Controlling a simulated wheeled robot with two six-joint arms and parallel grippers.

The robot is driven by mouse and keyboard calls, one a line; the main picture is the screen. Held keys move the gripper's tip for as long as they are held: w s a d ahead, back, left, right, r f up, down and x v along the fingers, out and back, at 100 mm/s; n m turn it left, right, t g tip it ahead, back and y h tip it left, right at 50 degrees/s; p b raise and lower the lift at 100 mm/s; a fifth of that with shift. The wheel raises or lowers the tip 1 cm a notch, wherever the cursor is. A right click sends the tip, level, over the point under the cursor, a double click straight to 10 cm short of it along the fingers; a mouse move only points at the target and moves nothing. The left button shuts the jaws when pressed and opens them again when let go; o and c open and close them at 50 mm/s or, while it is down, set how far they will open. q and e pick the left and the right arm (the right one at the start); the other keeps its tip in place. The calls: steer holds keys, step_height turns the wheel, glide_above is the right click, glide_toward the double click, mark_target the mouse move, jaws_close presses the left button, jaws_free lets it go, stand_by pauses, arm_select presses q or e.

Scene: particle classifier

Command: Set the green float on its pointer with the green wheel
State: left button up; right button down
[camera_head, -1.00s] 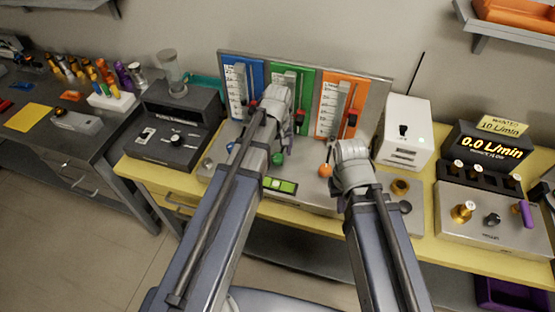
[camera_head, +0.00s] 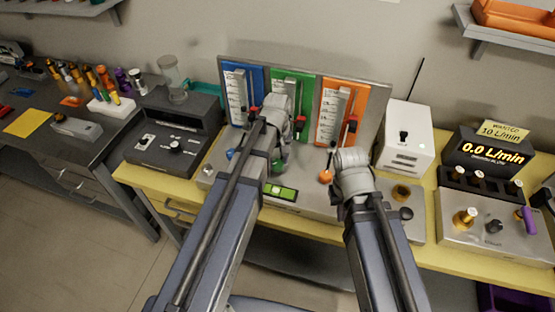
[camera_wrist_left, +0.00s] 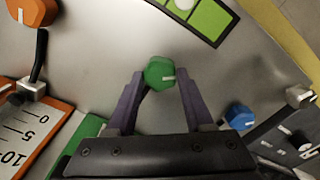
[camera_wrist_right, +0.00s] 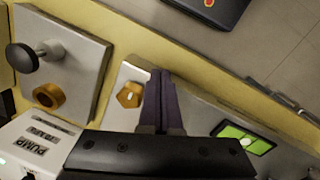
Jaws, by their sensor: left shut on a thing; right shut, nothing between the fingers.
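The green wheel (camera_wrist_left: 160,73), with a white mark, sits between the purple fingers of my left gripper (camera_wrist_left: 160,88), which is shut on it. In the head view only a bit of green shows beside my left wrist (camera_head: 276,106). The green panel (camera_head: 281,82) with its white scale and upright tube (camera_head: 304,80) stands behind. My right gripper (camera_wrist_right: 160,88) is shut and empty, close to the orange wheel (camera_wrist_right: 130,95).
The blue wheel (camera_wrist_left: 239,117) is near my left gripper. The orange wheel also shows in the head view (camera_head: 326,176). Blue (camera_head: 240,85) and orange (camera_head: 338,105) panels flank the green one. A green level (camera_head: 281,193) lies in front; a white pump box (camera_head: 404,138) stands right.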

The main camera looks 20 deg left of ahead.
mark_target(278, 163)
arm_select(q)
jaws_close()
steer(key=shift+m, duration=0.5)
steer(key=o, duration=1.1)
jaws_free()
steer(key=shift+o, duration=0.2)
step_height(278, 163, up, 8)
steer(key=p, duration=0.8)
steer(key=shift+f, duration=0.1)
